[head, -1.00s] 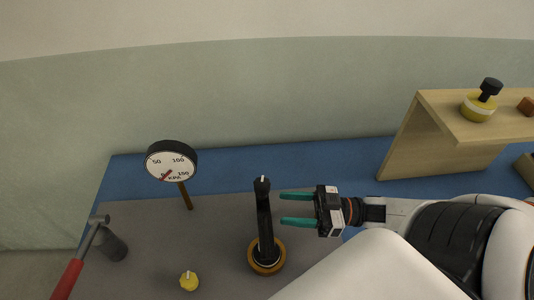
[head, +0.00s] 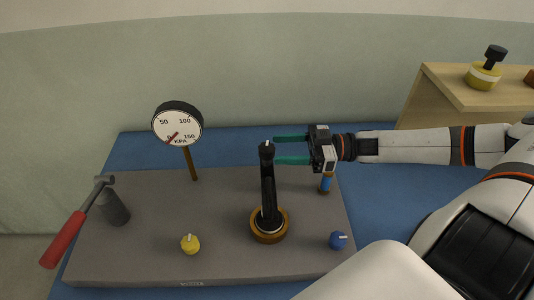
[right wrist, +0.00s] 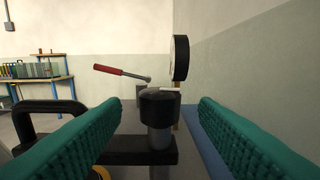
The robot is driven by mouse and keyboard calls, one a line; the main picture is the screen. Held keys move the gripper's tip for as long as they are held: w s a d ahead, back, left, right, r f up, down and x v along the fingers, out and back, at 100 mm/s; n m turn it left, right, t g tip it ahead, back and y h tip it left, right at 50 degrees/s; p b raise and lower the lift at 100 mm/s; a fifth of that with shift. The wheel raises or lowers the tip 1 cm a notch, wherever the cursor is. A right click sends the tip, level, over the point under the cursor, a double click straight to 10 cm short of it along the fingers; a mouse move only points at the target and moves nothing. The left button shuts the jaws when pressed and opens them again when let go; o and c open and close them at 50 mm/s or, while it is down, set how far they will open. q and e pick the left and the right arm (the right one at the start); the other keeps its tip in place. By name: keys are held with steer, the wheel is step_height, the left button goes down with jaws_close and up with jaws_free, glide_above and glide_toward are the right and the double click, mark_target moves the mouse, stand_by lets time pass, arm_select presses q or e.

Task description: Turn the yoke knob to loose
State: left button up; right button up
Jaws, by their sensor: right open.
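The yoke knob (head: 266,150) is a black cap with a white pointer mark, on top of a black upright yoke (head: 268,195) with an amber ring at its base. My right gripper (head: 277,150) comes in from the right with its teal fingers open, one on each side of the knob's line. In the right wrist view the knob (right wrist: 160,104) stands between the open fingertips (right wrist: 160,107), with a gap on both sides and no visible contact. The white pointer lies across its top. No loose marking is readable. My left gripper is not in view.
A pressure gauge (head: 177,126) stands on a post behind left. A red-handled lever (head: 66,236) is at the left. Yellow (head: 190,244) and blue (head: 338,240) knobs sit on the grey board (head: 150,262). A wooden shelf (head: 440,95) with a yellow-black item (head: 485,72) stands back right.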

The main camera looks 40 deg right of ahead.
mark_target(267, 147)
steer(key=x, duration=0.3)
steer(key=shift+w+a, duration=0.1)
steer(key=shift+a, duration=0.05)
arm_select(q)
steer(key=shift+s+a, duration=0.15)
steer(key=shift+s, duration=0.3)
arm_select(e)
steer(key=shift+w+a, duration=0.3)
steer(key=shift+a, duration=0.25)
steer(key=c, duration=0.9)
steer(key=shift+r+p, duration=0.15)
steer(key=shift+p, duration=0.5)
steer(key=shift+c, duration=0.2)
steer(key=m+t+h+p, duration=0.4)
steer(key=t+p, duration=0.1)
steer(key=p, duration=0.4)
steer(key=shift+r+h, duration=0.15)
steer(key=shift+h, duration=0.15)
arm_select(q)
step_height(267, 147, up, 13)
steer(key=p, duration=0.3)
arm_select(e)
steer(key=shift+f+m+t+h, duration=0.15)
steer(key=shift+m+t+h, duration=0.2)
steer(key=shift+m+h, duration=0.25)
steer(key=shift+f+m+t+h, duration=0.15)
steer(key=shift+m+t+h, duration=0.2)
steer(key=shift+m+h, duration=0.25)
